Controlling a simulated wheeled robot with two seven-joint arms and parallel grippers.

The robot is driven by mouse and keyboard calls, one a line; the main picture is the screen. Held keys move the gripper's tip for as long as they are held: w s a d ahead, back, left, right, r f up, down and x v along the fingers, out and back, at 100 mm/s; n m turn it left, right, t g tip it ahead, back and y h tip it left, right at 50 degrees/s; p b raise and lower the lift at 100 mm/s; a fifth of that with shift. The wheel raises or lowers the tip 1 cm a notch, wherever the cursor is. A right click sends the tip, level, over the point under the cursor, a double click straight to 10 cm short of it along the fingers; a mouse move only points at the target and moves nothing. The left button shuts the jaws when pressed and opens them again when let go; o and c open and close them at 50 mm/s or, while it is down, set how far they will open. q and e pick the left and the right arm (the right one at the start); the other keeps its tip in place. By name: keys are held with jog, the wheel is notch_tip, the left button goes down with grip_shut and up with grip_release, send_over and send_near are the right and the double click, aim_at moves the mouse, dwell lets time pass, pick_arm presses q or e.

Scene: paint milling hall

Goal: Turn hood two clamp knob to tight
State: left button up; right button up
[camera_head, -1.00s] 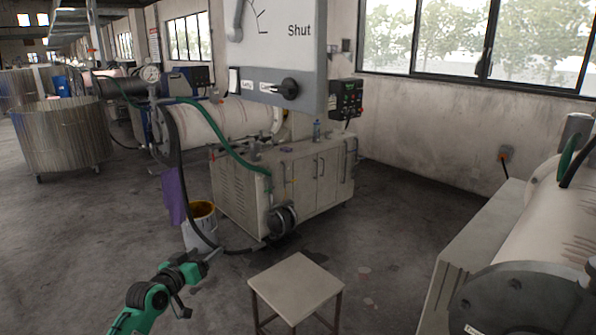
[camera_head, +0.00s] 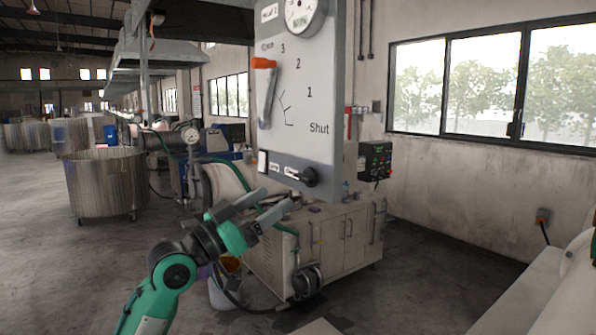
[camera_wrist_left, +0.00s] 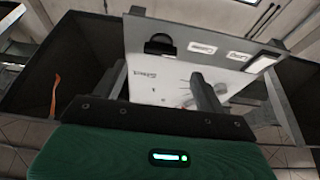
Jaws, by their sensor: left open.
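The black clamp knob (camera_head: 308,177) sits on the low front strip of the grey hood panel (camera_head: 322,75), right of two small white labels. In the left wrist view the panel appears upside down, with the black knob (camera_wrist_left: 160,45) near the top centre. My left gripper (camera_head: 277,199) is open and empty. In the head view it appears below and left of the knob, with no visible contact. Its two fingers (camera_wrist_left: 160,88) show in the wrist view in front of the panel. My right gripper is not in view.
An orange-handled lever (camera_head: 265,85) and a dial gauge (camera_head: 300,14) are on the panel. A cabinet (camera_head: 335,245) stands below it. A black control box (camera_head: 375,161) is on the wall. A wire-sided round bin (camera_head: 103,185) stands at left; floor is open around it.

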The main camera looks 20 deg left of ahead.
aim_at(300, 181)
pick_arm(q)
jog(key=p+x, duration=0.2)
jog(key=x, duration=0.4)
jog(key=shift+r+p, duration=0.25)
jog(key=shift+p, duration=0.15)
jog(key=shift+w+d+r+p, duration=0.1)
jog(key=shift+w+d+p, duration=0.2)
jog(key=shift+w+d, duration=0.25)
jog(key=shift+a, duration=0.1)
jog(key=c, duration=1)
